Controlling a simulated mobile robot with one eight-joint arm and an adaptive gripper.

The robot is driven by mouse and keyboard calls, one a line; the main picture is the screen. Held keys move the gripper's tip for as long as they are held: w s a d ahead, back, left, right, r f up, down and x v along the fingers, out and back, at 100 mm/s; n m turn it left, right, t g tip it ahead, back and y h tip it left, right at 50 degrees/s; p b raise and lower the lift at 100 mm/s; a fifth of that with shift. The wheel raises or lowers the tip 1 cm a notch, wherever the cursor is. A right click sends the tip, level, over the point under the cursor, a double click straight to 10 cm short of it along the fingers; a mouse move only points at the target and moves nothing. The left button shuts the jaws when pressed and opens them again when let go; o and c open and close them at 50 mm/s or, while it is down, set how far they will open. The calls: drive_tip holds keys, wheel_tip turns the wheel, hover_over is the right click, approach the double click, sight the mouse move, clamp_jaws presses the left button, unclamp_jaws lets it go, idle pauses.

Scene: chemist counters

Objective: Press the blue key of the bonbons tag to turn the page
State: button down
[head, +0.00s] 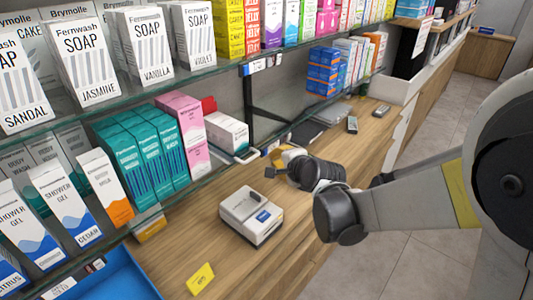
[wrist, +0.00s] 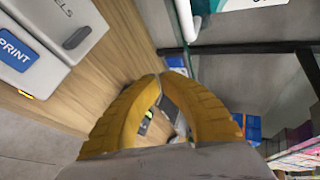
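I cannot read which tag is the bonbons tag, and no bonbons name is legible. Small white tags with bluish parts (head: 260,65) sit on the upper glass shelf edge in the head view. Another white tag (head: 247,157) is on the lower shelf's far end. My gripper (wrist: 162,76) shows yellow fingers with their tips together and nothing visible between them. In the head view my arm reaches in from the right, and its end hangs over the counter, behind and right of a white label printer (head: 250,214), near the lower shelf's end.
The printer has a blue PRINT key (wrist: 15,52) and stands on the wooden counter (head: 205,240). A yellow card (head: 201,279) lies in front. A blue tray (head: 115,275) is at lower left. Shelves of boxed goods (head: 150,40) line the left. Open floor is at right.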

drive_tip(key=shift+w+a, duration=0.1)
drive_tip(key=shift+w+a, duration=0.2)
drive_tip(key=shift+a, duration=0.05)
idle(0.3)
drive_tip(key=shift+w+a, duration=0.25)
drive_tip(key=shift+a, duration=0.1)
idle(0.8)
drive_tip(key=shift+s+d, duration=0.55)
drive_tip(key=shift+d, duration=0.15)
drive_tip(key=shift+s+d, duration=0.8)
drive_tip(key=shift+d, duration=0.2)
drive_tip(key=shift+s+d, duration=0.75)
drive_tip(key=shift+d, duration=0.2)
